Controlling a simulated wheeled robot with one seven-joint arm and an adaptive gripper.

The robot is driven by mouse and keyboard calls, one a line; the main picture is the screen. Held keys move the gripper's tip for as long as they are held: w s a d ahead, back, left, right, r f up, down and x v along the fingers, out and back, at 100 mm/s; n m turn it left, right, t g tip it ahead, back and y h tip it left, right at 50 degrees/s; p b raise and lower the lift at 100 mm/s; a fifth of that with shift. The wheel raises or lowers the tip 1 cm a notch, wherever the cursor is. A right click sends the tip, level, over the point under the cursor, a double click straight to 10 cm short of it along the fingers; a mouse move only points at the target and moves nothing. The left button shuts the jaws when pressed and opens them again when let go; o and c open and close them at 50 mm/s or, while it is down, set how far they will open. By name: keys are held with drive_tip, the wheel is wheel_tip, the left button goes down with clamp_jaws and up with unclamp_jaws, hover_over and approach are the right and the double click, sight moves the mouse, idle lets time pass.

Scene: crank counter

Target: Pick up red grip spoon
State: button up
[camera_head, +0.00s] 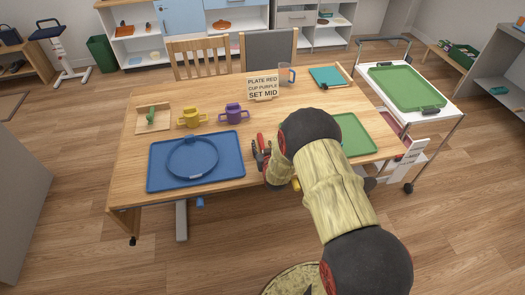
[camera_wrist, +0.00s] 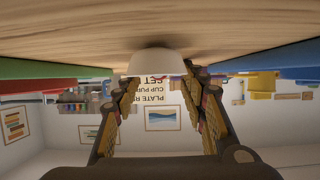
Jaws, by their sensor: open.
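I cannot make out the red grip spoon for certain in either view. My gripper (camera_head: 264,157) is low over the front middle of the table, between the blue tray and the green tray. In the wrist view, which is upside down, its two fingers stand apart, open. A smooth white rounded thing (camera_wrist: 160,63) sits on the table in line with the gap between the fingertips; I cannot tell whether it belongs to the spoon. My arm hides this spot in the head view. Small red patches show beside my gripper, but their nature is unclear.
The blue tray (camera_head: 232,172) with a blue plate (camera_head: 192,174) lies left; the green tray (camera_head: 357,146) lies right. A yellow cup (camera_head: 192,118), a purple cup (camera_head: 233,115), a text sign (camera_head: 262,88) and a clear mug (camera_head: 287,75) stand farther back. A trolley (camera_head: 437,108) stands right.

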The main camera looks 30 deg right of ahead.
drive_tip(key=shift+c, duration=1.4)
drive_tip(key=c, duration=0.7)
clamp_jaws()
